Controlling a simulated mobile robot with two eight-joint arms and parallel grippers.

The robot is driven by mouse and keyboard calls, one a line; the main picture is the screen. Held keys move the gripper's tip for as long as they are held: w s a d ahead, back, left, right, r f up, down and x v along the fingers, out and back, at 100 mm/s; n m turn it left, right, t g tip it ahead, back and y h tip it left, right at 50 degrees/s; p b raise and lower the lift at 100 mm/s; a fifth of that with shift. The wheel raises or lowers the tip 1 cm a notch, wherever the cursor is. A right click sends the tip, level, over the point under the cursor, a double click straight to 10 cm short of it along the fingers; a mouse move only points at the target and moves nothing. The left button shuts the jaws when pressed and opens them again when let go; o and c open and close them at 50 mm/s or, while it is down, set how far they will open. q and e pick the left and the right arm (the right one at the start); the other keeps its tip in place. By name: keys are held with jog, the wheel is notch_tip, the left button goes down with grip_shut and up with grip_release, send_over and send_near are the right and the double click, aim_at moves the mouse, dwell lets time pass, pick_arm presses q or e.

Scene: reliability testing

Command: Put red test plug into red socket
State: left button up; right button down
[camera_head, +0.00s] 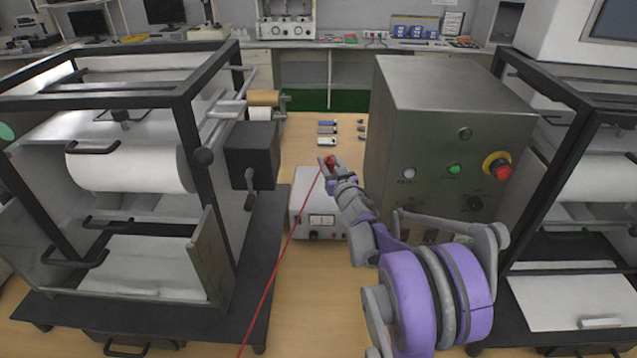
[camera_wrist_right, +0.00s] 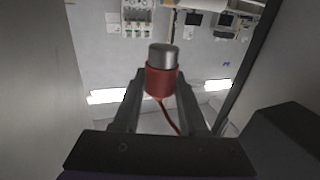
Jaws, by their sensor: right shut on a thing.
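My right gripper (camera_head: 330,167) is shut on the red test plug (camera_head: 331,160), above the far part of a small white box (camera_head: 304,191) on the table. In the right wrist view, the plug (camera_wrist_right: 160,82) has a red body and a silver metal end. It sits between the two fingers of the gripper (camera_wrist_right: 159,92), with its metal end pointing away from the palm. A thin red cord (camera_head: 272,276) runs from the plug down to the bottom edge of the head view. I cannot make out the red socket. My left gripper is not in view.
A large grey metal cabinet (camera_head: 430,110) with buttons and a red emergency knob (camera_head: 503,171) stands close on the right. A black-framed roller machine (camera_head: 190,100) stands on the left. Several small items lie on the wooden table (camera_head: 300,130) beyond the gripper.

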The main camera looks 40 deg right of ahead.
jog(key=f, duration=0.5)
jog(key=shift+s+d, duration=0.15)
jog(key=shift+d, duration=0.1)
jog(key=shift+f, duration=2.4)
jog(key=shift+c, duration=2.2)
grip_release()
